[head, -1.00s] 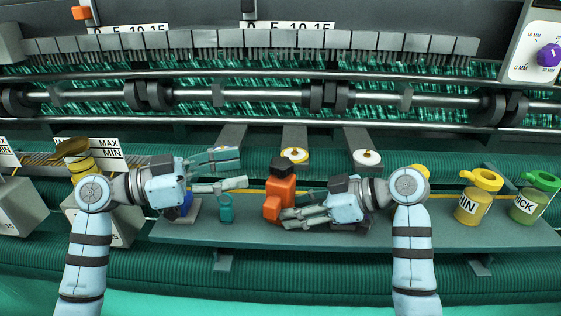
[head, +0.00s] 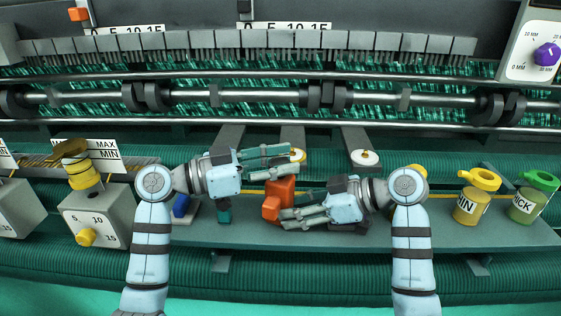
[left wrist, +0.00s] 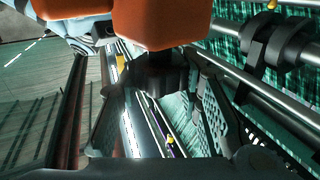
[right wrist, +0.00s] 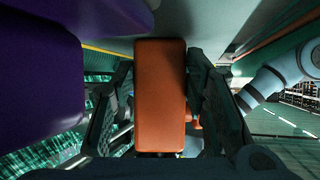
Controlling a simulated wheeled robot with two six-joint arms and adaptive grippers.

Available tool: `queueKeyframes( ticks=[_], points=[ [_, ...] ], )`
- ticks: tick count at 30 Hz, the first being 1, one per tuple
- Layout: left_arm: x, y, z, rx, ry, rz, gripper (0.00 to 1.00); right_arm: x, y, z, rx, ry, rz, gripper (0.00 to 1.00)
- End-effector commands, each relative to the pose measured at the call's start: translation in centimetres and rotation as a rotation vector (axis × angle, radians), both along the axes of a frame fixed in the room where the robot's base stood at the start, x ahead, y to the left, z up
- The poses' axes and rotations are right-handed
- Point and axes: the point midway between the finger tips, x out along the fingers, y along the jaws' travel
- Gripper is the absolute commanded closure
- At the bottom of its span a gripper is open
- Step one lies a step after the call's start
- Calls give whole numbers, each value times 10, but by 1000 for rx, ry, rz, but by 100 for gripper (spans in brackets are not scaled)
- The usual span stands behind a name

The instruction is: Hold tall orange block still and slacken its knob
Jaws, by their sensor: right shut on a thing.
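The tall orange block (head: 281,190) stands on the grey shelf, its lower part (head: 271,208) jutting toward me. My right gripper (head: 284,218) is shut on that lower part. In the right wrist view an orange face (right wrist: 160,95) fills the space between the fingers. My left gripper (head: 291,157) is at the top of the block, fingers apart. In the head view it hides the knob. In the left wrist view the black knob (left wrist: 162,75) lies between the open fingers, with a gap visible at the sides, beneath the orange body (left wrist: 160,22).
A blue piece (head: 181,205) and a teal piece (head: 225,214) stand left on the shelf (head: 350,240). A yellow-lidded pot (head: 472,205) and a green-lidded pot (head: 528,205) stand right. A dial box (head: 100,220) is at left. Rollers and bars run behind.

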Motion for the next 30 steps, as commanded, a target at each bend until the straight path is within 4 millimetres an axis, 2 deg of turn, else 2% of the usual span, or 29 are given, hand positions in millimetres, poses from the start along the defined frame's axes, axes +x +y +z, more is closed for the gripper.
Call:
queueKeyframes(
  ticks=[4,12,20,21,24,30],
  points=[
    [0,-1,-1,2,0,30,96,0,0,-1,0,2,1,100],
    [-1,-1,-1,0,-2,260,96,-1,1,0,0,1,3,100],
    [0,0,-1,0,-1,270,96,-1,0,0,1,1,2,100],
    [0,0,-1,0,-1,270,63,0,0,0,1,1,2,100],
    [0,0,-1,1,-2,270,47,0,0,0,1,0,1,100],
    [0,0,0,1,-2,269,46,0,0,0,0,0,1,100]
  ],
)
